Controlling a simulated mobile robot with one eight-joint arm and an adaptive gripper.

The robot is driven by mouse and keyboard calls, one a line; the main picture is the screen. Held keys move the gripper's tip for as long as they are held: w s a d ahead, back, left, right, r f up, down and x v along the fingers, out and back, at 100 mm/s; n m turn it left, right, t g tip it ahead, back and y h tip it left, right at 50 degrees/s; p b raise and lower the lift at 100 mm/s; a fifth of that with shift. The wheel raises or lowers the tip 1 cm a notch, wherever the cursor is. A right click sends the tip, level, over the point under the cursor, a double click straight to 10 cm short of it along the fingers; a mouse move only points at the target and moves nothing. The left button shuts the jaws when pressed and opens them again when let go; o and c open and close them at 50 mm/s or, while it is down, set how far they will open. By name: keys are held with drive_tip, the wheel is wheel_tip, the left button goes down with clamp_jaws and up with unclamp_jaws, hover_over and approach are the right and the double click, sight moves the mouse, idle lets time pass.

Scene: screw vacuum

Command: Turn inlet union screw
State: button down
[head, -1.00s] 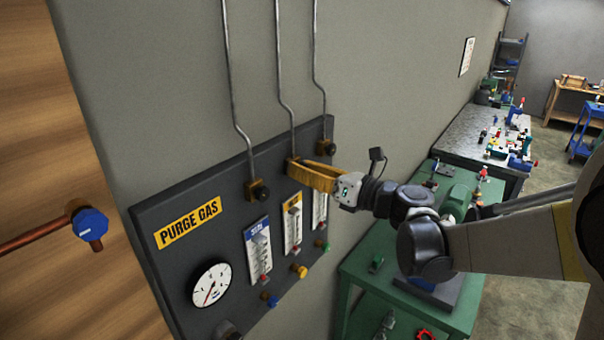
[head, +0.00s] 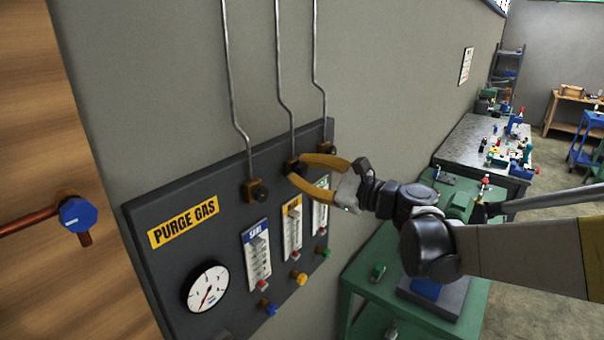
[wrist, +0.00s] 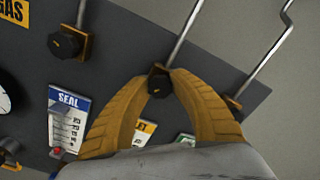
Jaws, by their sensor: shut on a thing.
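The inlet union screw (wrist: 158,86) is a dark round knob in a brass-coloured block, at the foot of the middle steel tube (head: 290,120). It sits above the yellow-headed flow meter (head: 292,225), whose label is partly hidden and ends in "LET" in the wrist view (wrist: 146,128). My gripper (wrist: 160,80) has yellow fingers bowed apart at the middle, their tips closed on both sides of the screw. In the head view my gripper (head: 294,170) reaches the screw from the right and hides part of it.
Similar unions sit to the left (head: 257,190) and right (head: 327,148) on the dark purge gas panel (head: 165,270). The right one is close beside a finger in the wrist view. A green bench (head: 375,255) stands below my arm.

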drive_tip(key=n+b, duration=0.1)
drive_tip(key=n, duration=0.4)
drive_tip(key=shift+n, duration=0.3)
drive_tip(key=n+b, duration=0.1)
drive_tip(key=n, duration=0.5)
drive_tip(key=shift+n, duration=3.5)
drive_tip(key=shift+f+n+b, duration=0.15)
drive_tip(key=shift+n+b, duration=0.3)
drive_tip(key=shift+n, duration=1.75)
drive_tip(key=c, duration=1.1)
unclamp_jaws()
drive_tip(key=shift+a, duration=0.1)
